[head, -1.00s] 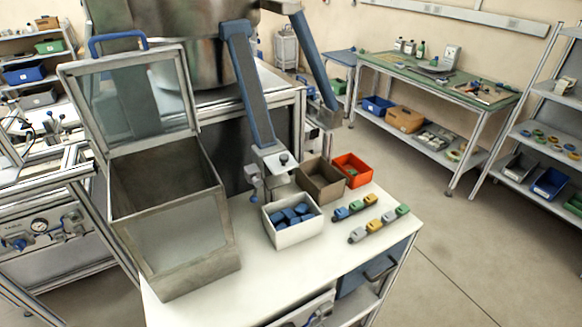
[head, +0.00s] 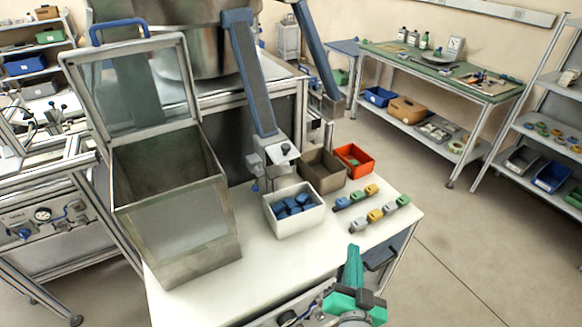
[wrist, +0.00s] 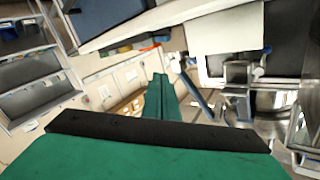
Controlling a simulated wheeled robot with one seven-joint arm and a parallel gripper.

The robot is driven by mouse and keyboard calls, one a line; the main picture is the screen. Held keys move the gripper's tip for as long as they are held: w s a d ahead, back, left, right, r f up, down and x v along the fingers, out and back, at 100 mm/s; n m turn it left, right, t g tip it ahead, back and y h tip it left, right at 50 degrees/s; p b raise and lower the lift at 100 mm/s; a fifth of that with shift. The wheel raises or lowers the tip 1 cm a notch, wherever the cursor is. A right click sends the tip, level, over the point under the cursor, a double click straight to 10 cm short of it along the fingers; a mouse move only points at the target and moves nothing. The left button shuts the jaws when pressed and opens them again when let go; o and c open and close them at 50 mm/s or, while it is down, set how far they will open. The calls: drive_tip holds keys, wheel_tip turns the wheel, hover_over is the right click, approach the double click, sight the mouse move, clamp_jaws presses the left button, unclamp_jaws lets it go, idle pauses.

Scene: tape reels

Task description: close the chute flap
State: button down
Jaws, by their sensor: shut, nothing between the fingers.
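A blue-edged chute (head: 250,75) slopes down behind the worktop. Its lower end has a pale grey end piece (head: 280,153) with a dark knob, above and behind the white bin. I cannot clearly make out a flap there or how far it stands open. A second blue-edged chute (head: 318,55) comes down farther right. A metal box at the left has a clear framed lid (head: 135,85) with a blue handle, standing open. My green gripper (head: 355,252) is shut and empty in front of the worktop's front edge, well apart from both; it also shows in the wrist view (wrist: 160,85).
The white bin (head: 272,222) holds blue pieces. A brown bin (head: 318,182) and an orange bin (head: 353,160) stand behind it. Several small coloured blocks (head: 375,216) lie in rows to the right. The worktop's front middle (head: 265,270) is clear.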

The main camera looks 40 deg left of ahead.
drive_tip(key=w+a+r+n+g+y, duration=0.25)
drive_tip(key=a+r+n+y, duration=0.35)
drive_tip(key=r, duration=0.6)
wheel_tip(320, 180, up, 9)
drive_tip(key=n+g+y, duration=0.1)
drive_tip(key=n+g, duration=0.5)
hover_over(291, 160)
drive_tip(key=s+d, duration=0.4)
drive_tip(key=f, duration=0.1)
drive_tip(key=a+f, duration=0.1)
drive_tip(key=f, duration=0.1)
drive_tip(key=shift+w+a, duration=0.2)
drive_tip(key=shift+w, duration=0.1)
drive_tip(key=shift+a+f, duration=0.15)
drive_tip(key=shift+f, duration=0.45)
